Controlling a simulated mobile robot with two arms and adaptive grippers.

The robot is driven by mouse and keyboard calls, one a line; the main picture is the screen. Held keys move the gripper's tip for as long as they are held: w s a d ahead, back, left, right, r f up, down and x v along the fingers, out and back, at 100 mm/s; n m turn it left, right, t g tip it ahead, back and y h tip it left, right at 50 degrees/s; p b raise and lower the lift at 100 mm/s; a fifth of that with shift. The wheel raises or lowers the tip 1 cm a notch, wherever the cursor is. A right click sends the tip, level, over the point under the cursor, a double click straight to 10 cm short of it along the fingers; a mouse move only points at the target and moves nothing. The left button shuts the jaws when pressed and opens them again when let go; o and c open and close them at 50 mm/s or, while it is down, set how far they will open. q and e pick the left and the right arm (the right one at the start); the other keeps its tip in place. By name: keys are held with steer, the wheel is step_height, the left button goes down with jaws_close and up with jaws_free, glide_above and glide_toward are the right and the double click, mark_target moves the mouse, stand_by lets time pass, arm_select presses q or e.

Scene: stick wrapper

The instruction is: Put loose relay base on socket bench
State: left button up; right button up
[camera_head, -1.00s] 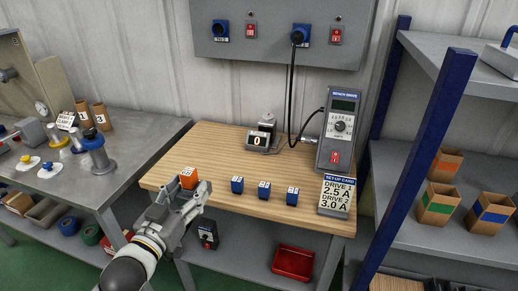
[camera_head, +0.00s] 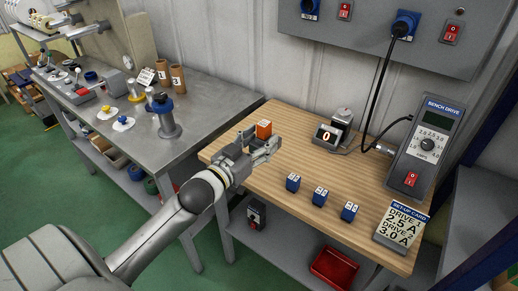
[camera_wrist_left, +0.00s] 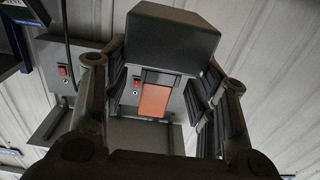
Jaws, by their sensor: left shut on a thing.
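An orange block with a pale marked top (camera_head: 263,129), which I take to be the relay base, is held in my left gripper (camera_head: 262,146). The gripper is shut on it over the left part of the wooden bench (camera_head: 290,125). I cannot tell how high it is above the top. In the left wrist view the orange block (camera_wrist_left: 154,101) shows between the fingers, partly hidden. Three small blue blocks, left (camera_head: 293,181), middle (camera_head: 319,196) and right (camera_head: 350,211), stand in a row near the bench's front edge. My right gripper is not in view.
A small display reading 0 (camera_head: 326,135) stands at the back of the bench. A grey bench drive (camera_head: 425,145) and a set-up card (camera_head: 402,229) are at the right. A metal table (camera_head: 205,100) stands at the left. Bench space behind the blue blocks is clear.

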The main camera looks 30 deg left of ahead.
arm_select(q)
steer(key=w+a+f, duration=0.5)
steer(key=w+f, duration=0.1)
steer(key=f, duration=0.1)
steer(key=shift+w+a+f, duration=0.1)
steer(key=shift+a, duration=0.3)
steer(key=shift+w+f, duration=0.1)
steer(key=shift+f, duration=1.55)
steer(key=shift+f, duration=0.2)
steer(key=o, duration=1.2)
steer(key=shift+r, duration=0.1)
steer(key=s, duration=0.8)
steer(key=s+a, duration=0.1)
steer(key=s, duration=0.3)
